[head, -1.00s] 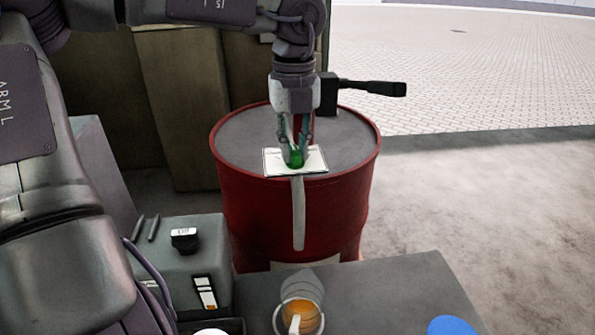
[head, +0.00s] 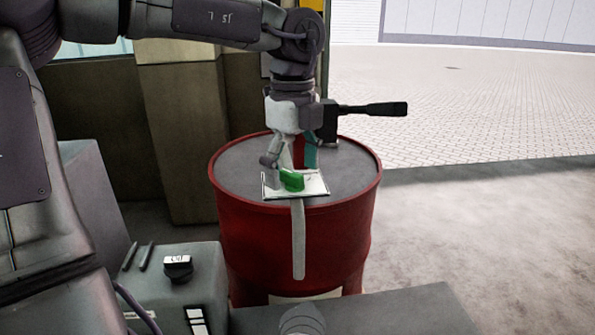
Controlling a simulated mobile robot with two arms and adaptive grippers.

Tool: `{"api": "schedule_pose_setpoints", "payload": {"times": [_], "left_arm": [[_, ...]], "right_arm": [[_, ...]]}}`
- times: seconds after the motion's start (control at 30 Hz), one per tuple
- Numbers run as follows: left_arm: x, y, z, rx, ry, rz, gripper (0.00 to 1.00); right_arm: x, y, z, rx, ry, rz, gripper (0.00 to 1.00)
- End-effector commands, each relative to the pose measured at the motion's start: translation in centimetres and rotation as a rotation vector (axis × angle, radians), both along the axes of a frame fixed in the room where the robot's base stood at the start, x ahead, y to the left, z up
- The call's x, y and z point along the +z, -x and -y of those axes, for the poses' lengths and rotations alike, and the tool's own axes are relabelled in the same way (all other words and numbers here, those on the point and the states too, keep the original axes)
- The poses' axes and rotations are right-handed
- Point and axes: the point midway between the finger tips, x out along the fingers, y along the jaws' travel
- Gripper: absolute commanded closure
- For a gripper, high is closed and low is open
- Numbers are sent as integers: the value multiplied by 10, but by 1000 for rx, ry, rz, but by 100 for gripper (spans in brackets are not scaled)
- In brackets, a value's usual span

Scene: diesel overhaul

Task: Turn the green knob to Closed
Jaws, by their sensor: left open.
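The green knob (head: 291,180) sits on a white plate (head: 314,187) on top of the red drum (head: 295,240), near the drum's front edge. Its green bar lies roughly left to right, tilted a little. My left gripper (head: 290,165) points down from above, just behind the knob. Its fingers are spread open, one to the left and one to the right of the knob's back. I cannot tell whether a finger touches the knob. The marks on the plate are too small to read.
A black-handled pump or valve (head: 370,109) stands at the drum's back right. A grey box with a black knob (head: 178,267) is at the lower left, beside a dark bench top (head: 390,305). Open floor lies to the right.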

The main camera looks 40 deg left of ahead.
Motion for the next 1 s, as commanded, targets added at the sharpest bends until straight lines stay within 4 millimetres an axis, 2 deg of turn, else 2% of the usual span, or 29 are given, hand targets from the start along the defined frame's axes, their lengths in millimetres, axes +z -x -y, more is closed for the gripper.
{"api": "schedule_pose_setpoints", "payload": {"times": [0.43,0.53,1.0], "left_arm": [[0,0,0,-1,0,1,12],[5,0,0,-1,0,1,12],[70,0,0,0,-1,0,12]], "right_arm": [[0,0,1,1,1,0,100],[4,0,1,1,1,0,100],[52,-1,2,2,2,0,100]]}}
